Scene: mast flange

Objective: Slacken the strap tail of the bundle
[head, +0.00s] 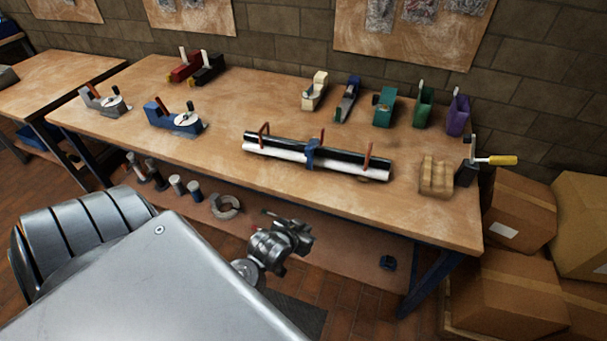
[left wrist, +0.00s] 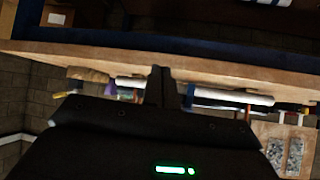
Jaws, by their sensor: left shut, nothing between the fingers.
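The bundle lies along the front middle of the workbench in the head view, a black tube (head: 350,156) beside a white tube (head: 275,151). Red upright pieces stand along it. A blue strap (head: 313,155) goes around its middle; I cannot make out its tail clearly. My left gripper (head: 302,232) is in front of the bench's front edge, apart from the bundle. In the left wrist view its fingers (left wrist: 161,86) are together and empty, and the white tube (left wrist: 235,97) shows behind them, upside down. My right gripper is not in view.
The workbench (head: 225,100) holds several coloured tools along its back and a blue tool (head: 175,118) at left. A wooden block (head: 436,177) and a yellow-handled tool (head: 495,160) are at the right end. Cardboard boxes (head: 515,290) stand at right. A lower shelf (head: 330,250) holds small parts.

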